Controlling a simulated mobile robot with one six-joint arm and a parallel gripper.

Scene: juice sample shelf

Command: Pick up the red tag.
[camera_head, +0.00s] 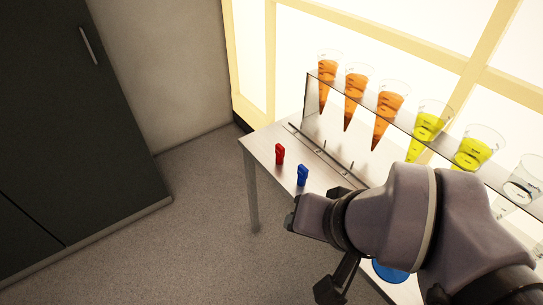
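The red tag (280,153) stands upright on the left part of the metal table (262,145), near its front-left edge. A blue tag (302,175) stands just to its right and a little nearer. My arm comes in from the lower right. The dark end of my gripper (338,284) shows at the lower middle, to the right of and below both tags and apart from them. Its fingertips are partly hidden by the arm, so I cannot tell whether it is open or shut.
A clear rack (312,98) on the table holds several cone-shaped cups of orange, yellow and clear liquid. A low metal rail (320,152) runs behind the tags. A blue round thing (390,271) lies partly behind my arm. A dark cabinet (70,120) stands left; the floor between is clear.

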